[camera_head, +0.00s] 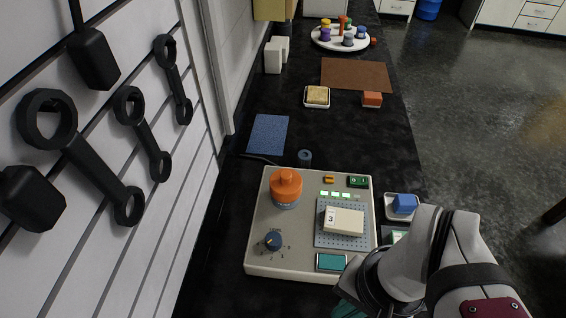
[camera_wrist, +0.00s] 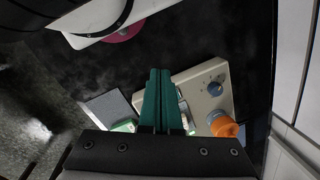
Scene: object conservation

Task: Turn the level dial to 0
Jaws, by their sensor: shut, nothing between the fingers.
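The level dial (camera_head: 270,241) is a dark knob with small number marks around it, at the front left of a beige device (camera_head: 256,262). In the wrist view the dial (camera_wrist: 215,88) is at the right, on the beige panel (camera_wrist: 185,80). I cannot read which mark its pointer is at. My gripper (camera_wrist: 160,75) has teal fingers that are shut with nothing between them. It is apart from the dial, left of it in the wrist view. In the head view my wrist hides most of the fingers, at the device's front right corner.
The device also carries an orange knob (camera_head: 286,184), a pale block marked 3 (camera_head: 343,221) on a perforated plate, a teal screen (camera_head: 331,262) and a green switch (camera_head: 358,182). A blue block (camera_head: 404,203) sits in a tray to its right. A tool wall stands left.

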